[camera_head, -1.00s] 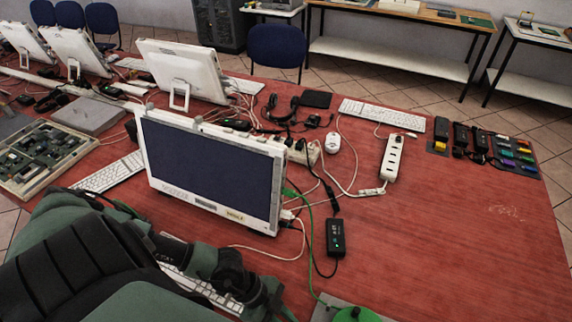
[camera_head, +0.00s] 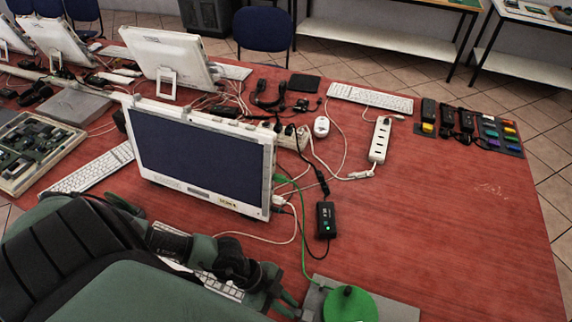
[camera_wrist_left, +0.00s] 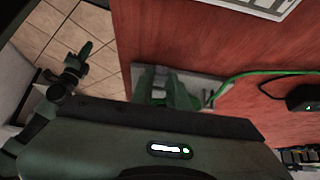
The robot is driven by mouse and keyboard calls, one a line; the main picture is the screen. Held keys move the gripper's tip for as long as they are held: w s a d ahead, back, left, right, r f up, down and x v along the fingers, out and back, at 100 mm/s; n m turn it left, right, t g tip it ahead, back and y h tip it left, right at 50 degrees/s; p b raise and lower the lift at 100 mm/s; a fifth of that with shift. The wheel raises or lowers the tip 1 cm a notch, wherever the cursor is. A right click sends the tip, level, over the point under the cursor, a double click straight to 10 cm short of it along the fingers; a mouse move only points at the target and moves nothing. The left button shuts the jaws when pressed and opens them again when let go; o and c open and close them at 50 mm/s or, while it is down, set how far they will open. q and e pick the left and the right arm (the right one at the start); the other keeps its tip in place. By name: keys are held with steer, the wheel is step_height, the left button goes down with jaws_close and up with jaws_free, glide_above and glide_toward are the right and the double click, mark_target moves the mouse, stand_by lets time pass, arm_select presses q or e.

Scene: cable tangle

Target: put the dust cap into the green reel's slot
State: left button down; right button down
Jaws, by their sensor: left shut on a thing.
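The green reel (camera_head: 350,304) lies on a grey plate (camera_head: 398,311) at the near edge of the red table, cut by the bottom of the head view. Its slot cannot be made out. My left gripper (camera_head: 287,304) is just left of the plate in the head view. In the left wrist view its fingers (camera_wrist_left: 166,90) show over the grey plate (camera_wrist_left: 207,88). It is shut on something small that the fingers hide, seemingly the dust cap. Another gripper (camera_wrist_left: 86,48), seemingly my right one, shows over the floor in the left wrist view; its opening is unclear.
A green cable (camera_head: 303,240) runs from the monitor (camera_head: 205,155) to the reel. A black adapter (camera_head: 326,220) lies behind the plate, and a white power strip (camera_head: 380,140) farther back. The table right of the adapter is clear.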

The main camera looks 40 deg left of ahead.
arm_select(q)
steer(key=c, duration=1.3)
jaws_free()
steer(key=shift+d, duration=0.15)
steer(key=shift+r, duration=0.1)
steer(key=shift+a+r, duration=0.2)
steer(key=shift+a, duration=0.15)
steer(key=v, duration=0.7)
steer(key=shift+s+d, duration=0.1)
steer(key=shift+d, duration=0.05)
